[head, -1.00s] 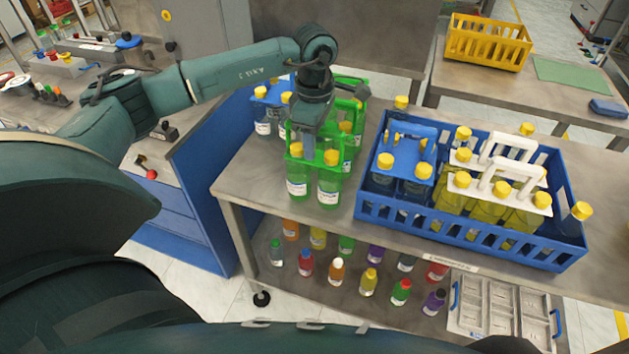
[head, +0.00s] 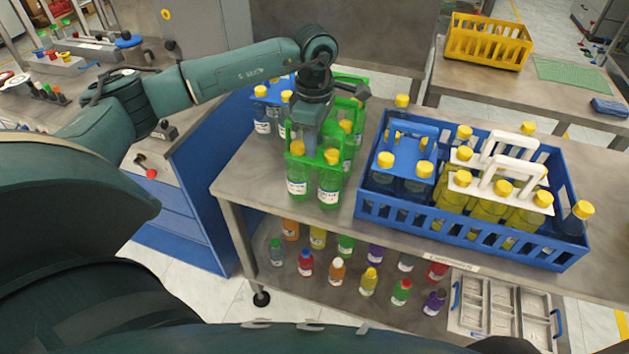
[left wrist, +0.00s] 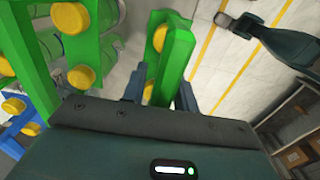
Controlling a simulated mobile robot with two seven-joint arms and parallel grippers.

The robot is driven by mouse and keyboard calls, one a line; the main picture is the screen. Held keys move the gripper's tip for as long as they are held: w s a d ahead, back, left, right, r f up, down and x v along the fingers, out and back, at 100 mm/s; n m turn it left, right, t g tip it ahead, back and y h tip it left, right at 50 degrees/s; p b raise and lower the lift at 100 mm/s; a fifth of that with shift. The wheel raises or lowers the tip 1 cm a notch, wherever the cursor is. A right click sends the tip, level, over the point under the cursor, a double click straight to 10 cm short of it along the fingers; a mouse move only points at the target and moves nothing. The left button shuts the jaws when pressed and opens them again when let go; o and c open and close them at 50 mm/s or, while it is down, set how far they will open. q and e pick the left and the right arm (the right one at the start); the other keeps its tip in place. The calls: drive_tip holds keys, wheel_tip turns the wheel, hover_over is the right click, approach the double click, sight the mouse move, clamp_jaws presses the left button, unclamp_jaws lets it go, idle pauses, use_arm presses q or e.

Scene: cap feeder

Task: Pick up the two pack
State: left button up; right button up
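A green two pack (head: 314,158) with two yellow-capped bottles stands upright at the front left of the metal table. My left gripper (head: 309,138) is over it, pointing down at its handle. In the left wrist view the two fingers (left wrist: 160,92) are apart, one on each side of the green handle (left wrist: 172,65). A gap shows on the left finger's side; contact on the other side is unclear. The gripper hides part of the handle in the head view. My right gripper is in neither view.
Another green carrier (head: 358,103) and a blue carrier (head: 273,92) stand close behind. A blue crate (head: 470,236) to the right holds blue and white carriers with bottles. Small bottles and a grey tray (head: 505,310) are on the lower shelf. Bare tabletop (head: 250,180) lies left of the pack.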

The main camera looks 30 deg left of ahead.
use_arm(q)
clamp_jaws()
idle(0.5)
